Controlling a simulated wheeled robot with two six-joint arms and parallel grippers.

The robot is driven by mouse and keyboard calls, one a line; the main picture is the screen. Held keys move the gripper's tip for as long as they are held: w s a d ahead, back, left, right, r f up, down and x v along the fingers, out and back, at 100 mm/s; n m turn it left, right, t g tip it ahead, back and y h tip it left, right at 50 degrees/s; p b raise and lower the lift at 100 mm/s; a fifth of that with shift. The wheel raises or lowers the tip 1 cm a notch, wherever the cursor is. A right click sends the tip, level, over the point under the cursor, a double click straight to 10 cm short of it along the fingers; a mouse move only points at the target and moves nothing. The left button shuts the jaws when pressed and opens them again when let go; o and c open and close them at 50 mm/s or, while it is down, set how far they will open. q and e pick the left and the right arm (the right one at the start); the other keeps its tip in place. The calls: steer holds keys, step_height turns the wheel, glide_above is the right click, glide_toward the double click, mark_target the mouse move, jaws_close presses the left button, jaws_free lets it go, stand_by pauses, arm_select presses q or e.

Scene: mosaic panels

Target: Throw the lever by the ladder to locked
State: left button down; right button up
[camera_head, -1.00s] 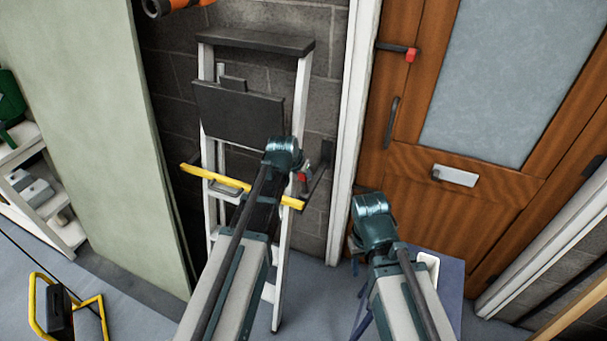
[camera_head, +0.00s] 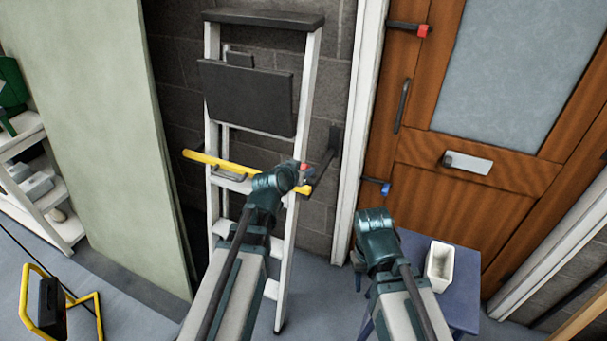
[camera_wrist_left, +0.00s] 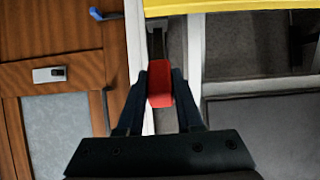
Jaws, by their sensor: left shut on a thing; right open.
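The lever is a dark bar (camera_head: 323,164) on a wall bracket (camera_head: 334,138), right of the white stepladder (camera_head: 304,90). It slants down and left from the bracket to a red handle (camera_head: 304,167). My left gripper (camera_head: 299,174) is at the handle and partly hides it. In the left wrist view its fingers (camera_wrist_left: 160,85) are closed around the red handle (camera_wrist_left: 160,92). Any locked marking cannot be made out. My right gripper (camera_head: 358,258) is apart from the lever, low in front of the door; its fingers are mostly hidden.
A yellow bar (camera_head: 212,163) crosses the ladder close to the left gripper. The wooden door (camera_head: 400,140) carries a red-tipped lever (camera_head: 408,28) and a blue-tipped one (camera_head: 376,186). A blue stool (camera_head: 462,300) with a white container (camera_head: 439,265) stands by my right arm.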

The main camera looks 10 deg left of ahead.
arm_select(q)
steer(key=shift+s+f, duration=0.1)
steer(key=shift+s, duration=0.05)
arm_select(e)
steer(key=shift+f, duration=0.15)
arm_select(q)
steer(key=c, duration=0.6)
jaws_free()
steer(key=shift+o, duration=0.2)
